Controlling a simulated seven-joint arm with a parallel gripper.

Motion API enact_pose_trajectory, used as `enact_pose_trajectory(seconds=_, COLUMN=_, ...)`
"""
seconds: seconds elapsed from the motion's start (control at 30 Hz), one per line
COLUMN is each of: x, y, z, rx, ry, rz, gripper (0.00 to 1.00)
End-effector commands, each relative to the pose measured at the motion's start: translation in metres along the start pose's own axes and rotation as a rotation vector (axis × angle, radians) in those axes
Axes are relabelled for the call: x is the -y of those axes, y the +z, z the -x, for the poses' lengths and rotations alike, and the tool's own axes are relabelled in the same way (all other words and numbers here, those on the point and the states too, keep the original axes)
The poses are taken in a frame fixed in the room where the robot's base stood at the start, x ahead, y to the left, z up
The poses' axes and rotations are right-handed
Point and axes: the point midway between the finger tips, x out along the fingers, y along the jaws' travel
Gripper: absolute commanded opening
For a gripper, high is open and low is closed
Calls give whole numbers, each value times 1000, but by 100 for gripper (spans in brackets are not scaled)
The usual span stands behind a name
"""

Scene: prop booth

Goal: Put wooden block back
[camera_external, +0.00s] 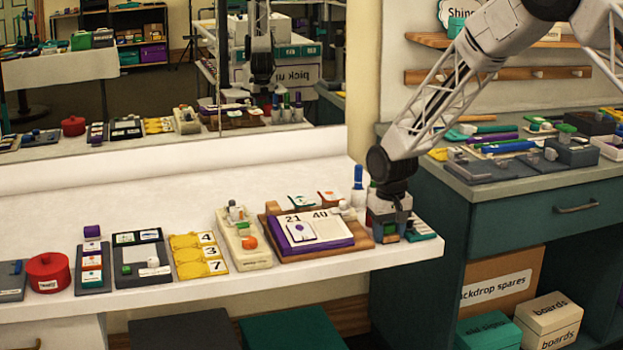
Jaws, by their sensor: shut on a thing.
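My gripper (391,222) points down at the right end of the white counter (180,288). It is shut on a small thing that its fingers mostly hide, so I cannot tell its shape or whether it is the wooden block. Small green and grey pieces show around the fingertips. I cannot tell whether the held thing touches the counter. Just left of the gripper is a wooden tray (345,246) with a purple-edged board (322,246) and cards reading 21 and 40. I cannot pick out the wooden block for certain anywhere.
Blue-capped markers (358,190) stand close behind my gripper. A teal piece (420,231) lies to its right near the counter's end. A cream box with an orange knob (249,243), yellow number cards (199,255) and a red pot (48,272) line the counter leftward. The back strip is clear.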

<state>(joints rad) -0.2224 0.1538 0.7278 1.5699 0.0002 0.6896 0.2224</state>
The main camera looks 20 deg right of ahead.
Motion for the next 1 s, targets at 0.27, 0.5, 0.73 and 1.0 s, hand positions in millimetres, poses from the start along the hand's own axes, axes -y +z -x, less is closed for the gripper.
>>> enact_pose_trajectory(seconds=0.27, x=0, y=0, z=0, rx=0, ry=0, rz=0, gripper=57)
enact_pose_trajectory(seconds=0.5, x=0, y=0, z=4, rx=0, ry=0, rz=0, gripper=57)
enact_pose_trajectory(seconds=0.73, x=0, y=0, z=23, rx=-2, ry=0, rz=0, gripper=57)
enact_pose_trajectory(seconds=1.0, x=0, y=0, z=63, rx=-1, ry=0, rz=0, gripper=57)
